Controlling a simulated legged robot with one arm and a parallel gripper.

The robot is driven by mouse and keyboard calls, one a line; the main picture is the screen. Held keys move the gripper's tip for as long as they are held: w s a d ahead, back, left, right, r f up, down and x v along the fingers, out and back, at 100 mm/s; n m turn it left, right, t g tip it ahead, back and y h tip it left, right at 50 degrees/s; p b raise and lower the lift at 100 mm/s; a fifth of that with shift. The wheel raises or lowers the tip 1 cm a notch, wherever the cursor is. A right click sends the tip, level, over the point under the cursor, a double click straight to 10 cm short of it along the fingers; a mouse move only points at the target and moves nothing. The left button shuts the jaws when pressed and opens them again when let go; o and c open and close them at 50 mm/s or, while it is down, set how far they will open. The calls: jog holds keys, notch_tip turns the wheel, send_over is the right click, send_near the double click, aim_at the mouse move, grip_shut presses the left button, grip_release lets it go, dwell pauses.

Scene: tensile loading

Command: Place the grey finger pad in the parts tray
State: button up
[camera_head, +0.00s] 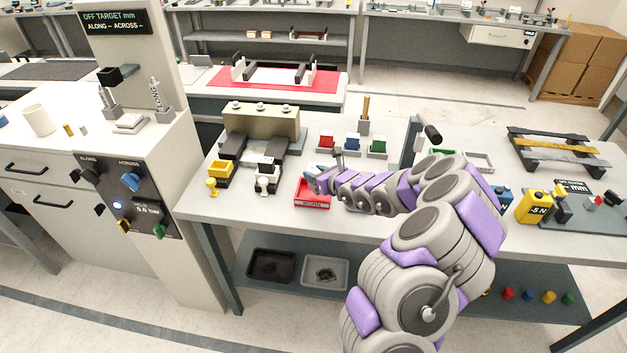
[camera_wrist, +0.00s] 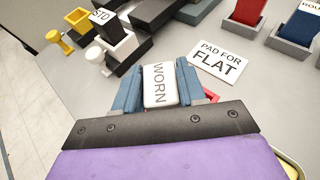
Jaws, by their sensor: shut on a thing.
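My gripper (camera_head: 316,180) is shut on a light grey pad (camera_wrist: 160,84), which sits between its two blue fingers in the wrist view and is marked WORN. In the head view the fingers are over a small red tray (camera_head: 313,204) with a label on its front. A little of its red edge shows beside the right finger in the wrist view (camera_wrist: 211,94). My gripper hides most of the tray's inside, and I cannot tell whether the pad touches it. No label for a parts tray is readable.
Red (camera_head: 326,141), blue (camera_head: 352,142) and green (camera_head: 378,145) blocks stand in grey holders behind my gripper. A card reading PAD FOR FLAT (camera_wrist: 220,60) lies near. A clamp fixture (camera_head: 262,125) stands back left. Black (camera_head: 271,265) and grey (camera_head: 325,271) trays sit on the lower shelf.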

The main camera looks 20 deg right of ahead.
jog(key=shift+w, duration=0.55)
notch_tip(320, 180, down, 4)
jog(key=shift+w+a+r+b, duration=0.1)
jog(key=shift+r+b, duration=0.05)
jog(key=shift+b, duration=0.5)
jog(key=shift+r, duration=0.1)
jog(key=o, duration=1.1)
jog(key=shift+o, duration=0.2)
